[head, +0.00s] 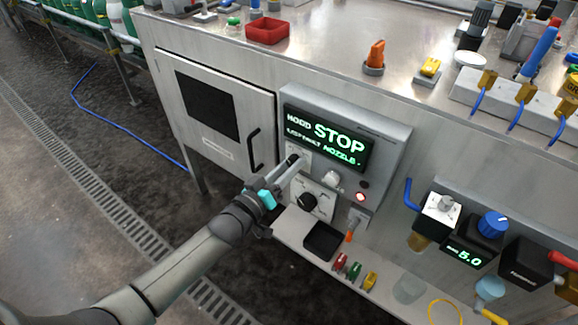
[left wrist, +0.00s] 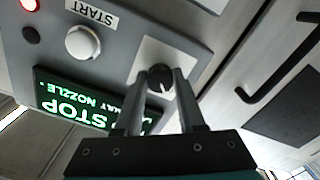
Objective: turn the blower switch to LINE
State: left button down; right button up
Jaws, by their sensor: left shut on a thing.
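The control panel (head: 391,140) is a grey box on the steel cabinet, with a lit green display (head: 327,136) reading STOP. A small black rotary switch (left wrist: 158,73) sits on a pale square plate (left wrist: 172,55) beside the display. My left gripper (head: 288,167) reaches the panel's lower left, and its two fingers are shut on this switch in the left wrist view. The fingers partly hide the switch, and its labels and pointer position are not readable. Another black knob (head: 307,202) is on a white plate just below the panel. My right gripper is not in view.
A white START button (left wrist: 83,43) and a lit red lamp (head: 360,197) are right of the switch in the head view. A cabinet door handle (head: 254,148) stands out to the left. A black tray (head: 324,241) is on the ledge below. Clutter covers the top.

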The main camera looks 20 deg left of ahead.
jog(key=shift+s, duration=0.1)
pick_arm(q)
jog(key=shift+m+p, duration=1.35)
jog(key=shift+m, duration=3.05)
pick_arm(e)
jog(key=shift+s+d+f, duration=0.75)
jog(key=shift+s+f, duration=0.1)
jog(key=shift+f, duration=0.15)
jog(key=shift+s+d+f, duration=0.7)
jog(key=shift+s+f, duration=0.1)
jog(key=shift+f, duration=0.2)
pick_arm(q)
jog(key=c, duration=0.5)
grip_release()
jog(key=shift+a, duration=0.1)
